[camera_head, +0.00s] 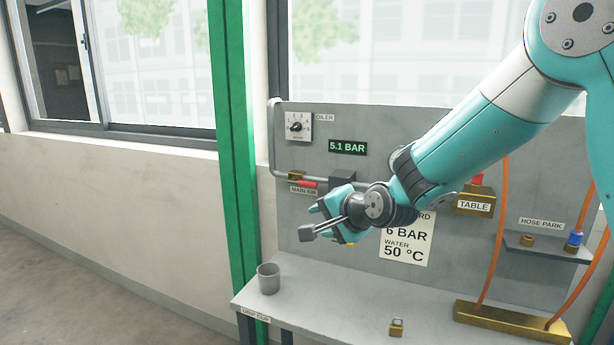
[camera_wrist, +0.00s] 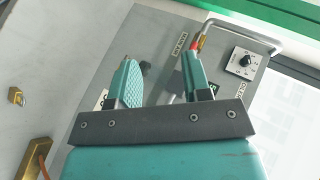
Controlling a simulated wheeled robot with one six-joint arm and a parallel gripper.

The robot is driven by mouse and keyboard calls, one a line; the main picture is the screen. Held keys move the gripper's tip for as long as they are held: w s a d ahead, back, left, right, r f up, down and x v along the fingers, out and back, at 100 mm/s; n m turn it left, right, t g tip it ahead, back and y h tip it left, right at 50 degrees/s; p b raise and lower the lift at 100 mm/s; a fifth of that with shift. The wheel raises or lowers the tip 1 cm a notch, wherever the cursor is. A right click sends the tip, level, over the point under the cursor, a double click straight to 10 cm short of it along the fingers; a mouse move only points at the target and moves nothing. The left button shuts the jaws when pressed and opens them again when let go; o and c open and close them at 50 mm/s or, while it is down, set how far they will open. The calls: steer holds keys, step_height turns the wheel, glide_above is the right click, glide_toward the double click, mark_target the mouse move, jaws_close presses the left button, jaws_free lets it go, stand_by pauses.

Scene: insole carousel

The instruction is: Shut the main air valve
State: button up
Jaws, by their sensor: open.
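The main air valve has a brass body (camera_head: 296,175) and a red lever (camera_head: 307,184), on the grey pipe above the MAIN AIR label. The lever lies roughly along the pipe. In the wrist view the red lever (camera_wrist: 195,55) shows just beyond the right fingertip, with the brass body (camera_wrist: 202,42) above it. My gripper (camera_head: 328,218) is in front of the panel, below and to the right of the valve. In the wrist view my gripper (camera_wrist: 157,62) has its two fingers apart with nothing between them. Whether a finger touches the lever I cannot tell.
The green display (camera_head: 347,147) reads 5.1 BAR. An oiler dial (camera_head: 298,127) sits above the valve. A grey cup (camera_head: 268,279) and a small brass padlock-like piece (camera_head: 396,327) stand on the bench. Orange hoses (camera_head: 493,235) hang at right.

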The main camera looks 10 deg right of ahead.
mark_target(312, 186)
steer(key=w+d+m+t+h+p, duration=0.1)
steer(key=w+d+m+t+h, duration=0.1)
steer(key=w+d+m+t, duration=0.55)
steer(key=w+a+p, duration=0.1)
steer(key=w+p, duration=0.1)
steer(key=w, duration=0.4)
steer(key=w+a+f+g+p, duration=0.1)
steer(key=w+a+p, duration=0.1)
steer(key=w, duration=0.4)
steer(key=w+a+f+g+p, duration=0.1)
steer(key=w+p, duration=0.1)
steer(key=w, duration=0.4)
steer(key=shift+w+a+f+g, duration=0.15)
steer(key=shift+w+a+g, duration=0.1)
steer(key=shift+w+a, duration=0.05)
jaws_close()
